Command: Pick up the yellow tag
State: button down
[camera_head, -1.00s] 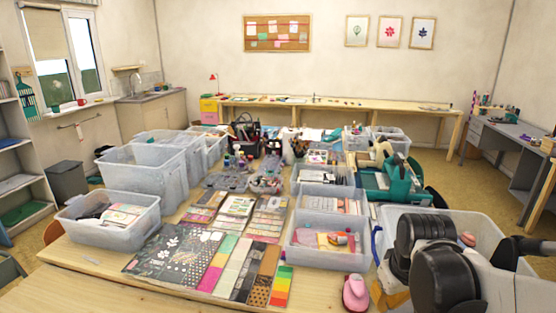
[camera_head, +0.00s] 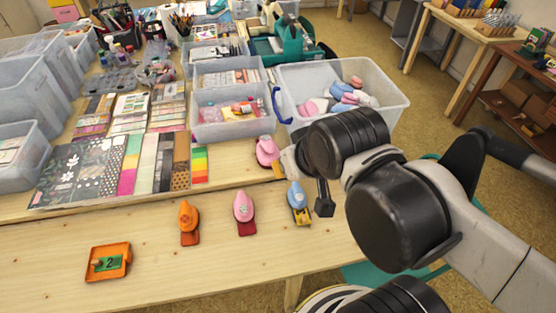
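I cannot make out a clear yellow tag. Small yellow parts show at the base of a blue punch (camera_head: 297,197) on the near table. A shallow orange tray (camera_head: 91,268) at the lower left holds a green piece marked 2 (camera_head: 106,263). My arm reaches in from the right, and its end with my gripper (camera_head: 323,206) is near the blue punch, to its right. A dark finger-like part points down there; the rest of the gripper is hidden behind the arm's joints, so its opening does not show.
An orange punch (camera_head: 188,217) and a pink punch (camera_head: 244,207) stand in a row left of the blue one. Another pink punch (camera_head: 266,151) sits behind. A clear bin (camera_head: 385,88) holds pink, blue and white pieces. The table front is clear between the tray and punches.

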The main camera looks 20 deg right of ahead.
aim_at(301, 215)
jog(key=k+l+u, duration=0.55)
jog(key=l+u, duration=0.2)
